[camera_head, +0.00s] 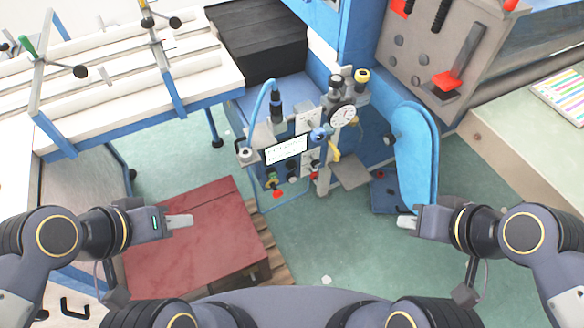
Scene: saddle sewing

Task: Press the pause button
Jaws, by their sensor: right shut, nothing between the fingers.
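The blue sewing machine (342,40) stands ahead of me, upper centre. A panel with a small white screen (286,150) is on its front. Below the screen are small knobs and buttons, among them a red one (278,194); which of them is the pause button I cannot tell. My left gripper (190,221) is over the dark red box, left of and lower than the panel; whether its jaws are open or shut is unclear. My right gripper (402,222) is shut and empty, at the lower end of the blue curved part. Both grippers are apart from the panel.
A dark red box (185,225) lies at the lower left. A blue curved part (415,150) stands near my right gripper. A white-slatted rack (125,75) is at the upper left, a grey control box (435,50) at the upper right. Green floor (330,245) is open between my arms.

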